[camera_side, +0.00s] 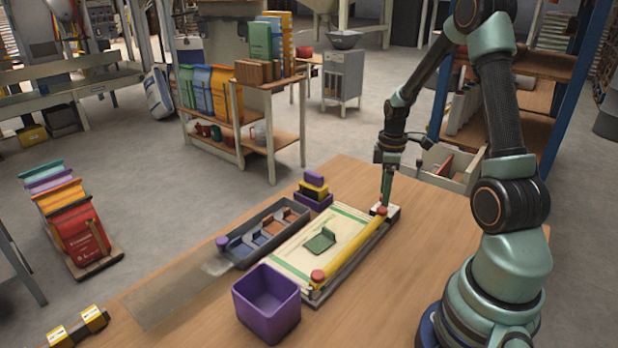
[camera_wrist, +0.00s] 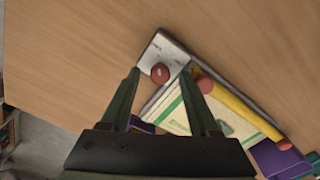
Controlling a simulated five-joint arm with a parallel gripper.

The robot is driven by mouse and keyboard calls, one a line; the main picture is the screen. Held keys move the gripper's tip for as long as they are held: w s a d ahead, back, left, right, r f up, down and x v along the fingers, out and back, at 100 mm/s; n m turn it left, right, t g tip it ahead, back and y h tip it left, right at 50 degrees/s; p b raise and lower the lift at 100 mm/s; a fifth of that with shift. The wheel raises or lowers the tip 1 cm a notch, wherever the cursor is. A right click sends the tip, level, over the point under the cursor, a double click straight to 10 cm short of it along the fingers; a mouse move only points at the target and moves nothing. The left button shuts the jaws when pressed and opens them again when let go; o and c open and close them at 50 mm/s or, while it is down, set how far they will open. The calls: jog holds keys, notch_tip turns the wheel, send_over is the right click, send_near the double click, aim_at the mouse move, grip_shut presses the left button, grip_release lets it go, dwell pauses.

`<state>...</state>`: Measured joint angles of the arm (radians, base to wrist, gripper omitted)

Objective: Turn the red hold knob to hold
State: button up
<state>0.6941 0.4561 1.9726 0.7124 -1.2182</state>
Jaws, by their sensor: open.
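The round red hold knob (camera_wrist: 160,73) with a pale mark on top sits on a grey-white plate (camera_wrist: 157,50) in the wrist view. My gripper (camera_wrist: 160,71) is open, with one finger on each side of the knob in that picture. I cannot tell whether either finger touches it. In the side view my gripper (camera_side: 386,203) points straight down over the plate (camera_side: 395,213) at the sack bed's far right corner. A red piece (camera_side: 380,211) shows beside the fingers there; I cannot tell whether it is the hold knob or the bar's end.
A yellow bar (camera_side: 350,251) with a red near end (camera_side: 318,277) runs along the bed, which bears a flat sack (camera_side: 290,252) with a green patch. The table's front right is clear.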

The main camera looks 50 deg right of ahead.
jog(key=shift+f, duration=0.25)
grip_shut()
